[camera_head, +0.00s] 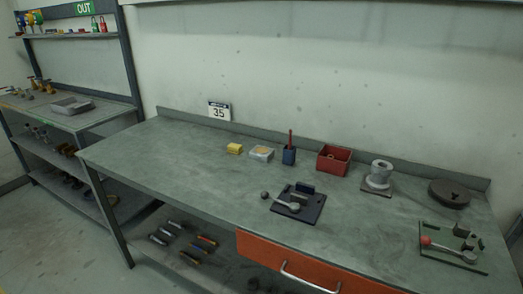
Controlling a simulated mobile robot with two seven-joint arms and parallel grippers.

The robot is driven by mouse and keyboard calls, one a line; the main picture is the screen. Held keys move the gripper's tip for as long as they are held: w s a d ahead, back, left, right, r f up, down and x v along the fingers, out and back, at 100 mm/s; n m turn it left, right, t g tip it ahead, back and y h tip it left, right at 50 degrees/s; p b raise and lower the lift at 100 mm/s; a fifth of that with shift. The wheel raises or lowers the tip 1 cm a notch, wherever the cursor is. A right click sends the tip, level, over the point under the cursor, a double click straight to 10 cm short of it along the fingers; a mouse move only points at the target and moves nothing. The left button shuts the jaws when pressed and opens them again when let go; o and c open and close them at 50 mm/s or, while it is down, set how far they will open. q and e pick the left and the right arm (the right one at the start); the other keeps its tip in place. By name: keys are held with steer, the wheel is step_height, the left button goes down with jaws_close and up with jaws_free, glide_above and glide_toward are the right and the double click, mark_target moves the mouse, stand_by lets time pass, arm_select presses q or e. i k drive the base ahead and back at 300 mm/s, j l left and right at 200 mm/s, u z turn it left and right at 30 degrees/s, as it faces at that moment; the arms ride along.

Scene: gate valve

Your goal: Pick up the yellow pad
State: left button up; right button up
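The yellow pad (234,149) is a small yellow block lying on the green-grey bench top (165,155), toward the back left. It stands just left of a small pale box (261,153), with a narrow gap between them. Nothing covers the pad. Neither of my grippers shows in the head view.
Right of the pale box stand a blue holder (289,156) with a red stick, a red bin (334,159) and a grey flanged part (379,175). A dark fixture plate (297,205) lies nearer the front. A red drawer (305,268) is below. The bench's left part is clear.

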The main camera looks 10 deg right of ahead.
mark_target(232, 148)
steer(key=i+j+z, duration=0.15)
steer(key=j, duration=0.4)
steer(key=i+j+z, duration=0.15)
steer(key=j, duration=0.45)
steer(key=j+z, duration=0.15)
steer(key=j, duration=0.45)
steer(key=i+j+z, duration=0.15)
steer(key=j, duration=0.45)
